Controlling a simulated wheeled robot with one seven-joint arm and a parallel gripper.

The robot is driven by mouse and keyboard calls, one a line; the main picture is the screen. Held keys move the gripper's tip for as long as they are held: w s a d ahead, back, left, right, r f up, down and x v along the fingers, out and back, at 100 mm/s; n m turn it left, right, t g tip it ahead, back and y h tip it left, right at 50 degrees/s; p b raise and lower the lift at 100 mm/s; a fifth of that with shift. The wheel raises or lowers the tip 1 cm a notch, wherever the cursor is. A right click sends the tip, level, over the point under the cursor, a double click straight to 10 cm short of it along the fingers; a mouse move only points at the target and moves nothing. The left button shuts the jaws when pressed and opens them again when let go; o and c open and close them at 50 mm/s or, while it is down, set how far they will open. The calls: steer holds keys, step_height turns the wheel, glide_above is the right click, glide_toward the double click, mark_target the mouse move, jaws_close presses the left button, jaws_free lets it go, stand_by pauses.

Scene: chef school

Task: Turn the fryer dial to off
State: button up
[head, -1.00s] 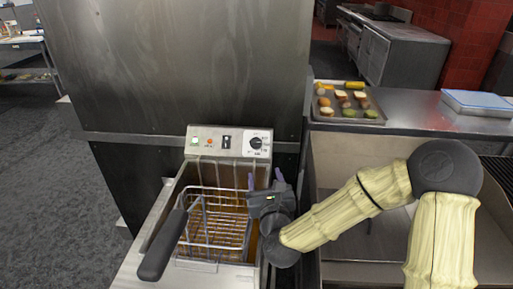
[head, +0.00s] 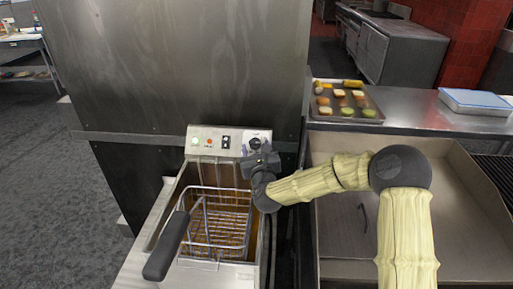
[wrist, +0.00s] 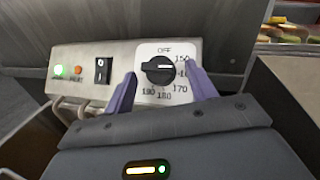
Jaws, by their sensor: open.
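The fryer dial (wrist: 158,69) is a round black knob on a white plate marked OFF at the top and temperatures around the right and bottom. Its white pointer line lies nearly level, pointing right, away from OFF. In the head view the dial (head: 255,143) is partly hidden by my gripper (head: 262,157). In the wrist view my gripper (wrist: 160,92) is open, its two purple fingers on either side of the dial. I cannot tell whether the fingers touch it. The fryer's control panel (head: 210,133) also carries a rocker switch (wrist: 101,71) and green and orange lights.
A wire basket (head: 226,215) with a black handle (head: 167,247) sits in the fryer below the panel. A tray of food (head: 343,118) and a blue-lidded container (head: 478,103) are on the right counter.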

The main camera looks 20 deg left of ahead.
steer(key=shift+w, duration=0.15)
steer(key=c, duration=0.9)
steer(key=shift+c, duration=0.2)
steer(key=shift+n+y, duration=0.3)
